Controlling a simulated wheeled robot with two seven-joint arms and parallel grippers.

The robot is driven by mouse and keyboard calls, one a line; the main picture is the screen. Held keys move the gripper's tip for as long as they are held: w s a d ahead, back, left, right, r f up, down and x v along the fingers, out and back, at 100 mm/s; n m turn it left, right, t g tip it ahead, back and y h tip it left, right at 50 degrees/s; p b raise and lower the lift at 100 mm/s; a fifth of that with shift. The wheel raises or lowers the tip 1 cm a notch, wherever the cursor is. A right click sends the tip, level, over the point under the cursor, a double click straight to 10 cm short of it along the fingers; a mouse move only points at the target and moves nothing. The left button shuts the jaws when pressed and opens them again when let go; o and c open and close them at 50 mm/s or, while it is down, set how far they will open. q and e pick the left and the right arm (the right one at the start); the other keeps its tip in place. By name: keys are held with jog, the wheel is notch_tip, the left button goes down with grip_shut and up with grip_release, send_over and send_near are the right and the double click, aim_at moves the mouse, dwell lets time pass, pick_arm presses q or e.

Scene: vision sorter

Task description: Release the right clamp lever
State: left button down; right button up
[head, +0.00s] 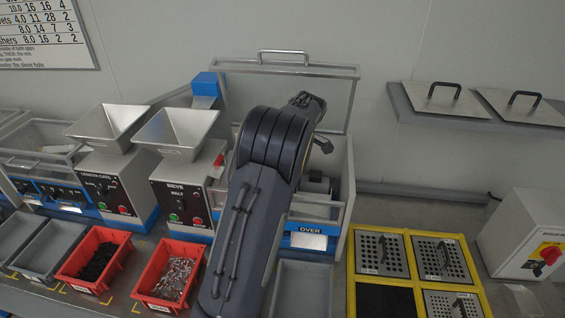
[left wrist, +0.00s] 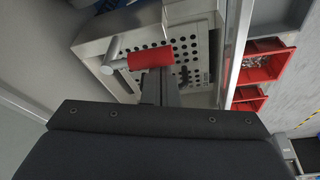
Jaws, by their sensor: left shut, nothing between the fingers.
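In the left wrist view, a clamp lever with a red grip (left wrist: 151,58) and a bare metal rod end lies across a perforated metal plate (left wrist: 189,72). My left gripper (left wrist: 160,82) is shut and empty, its fingers right by the red grip; I cannot tell whether they touch it. In the head view my dark left arm covers the gripper and most of the sieve housing. A small red handle (head: 219,160) shows at the right side of the sieve unit (head: 183,190); I cannot tell if it is the same lever. My right gripper is not in view.
Red bins with dark pieces (head: 97,260) and metal pieces (head: 169,272) stand in front. An OVER-labelled box (head: 347,195) with a raised clear lid (head: 340,95) stands behind my arm. A yellow-framed rack (head: 351,270) of perforated plates and a switch box (head: 530,235) are at right.

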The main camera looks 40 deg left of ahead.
pick_arm(q)
jog(key=shift+d, duration=0.25)
dwell(0.5)
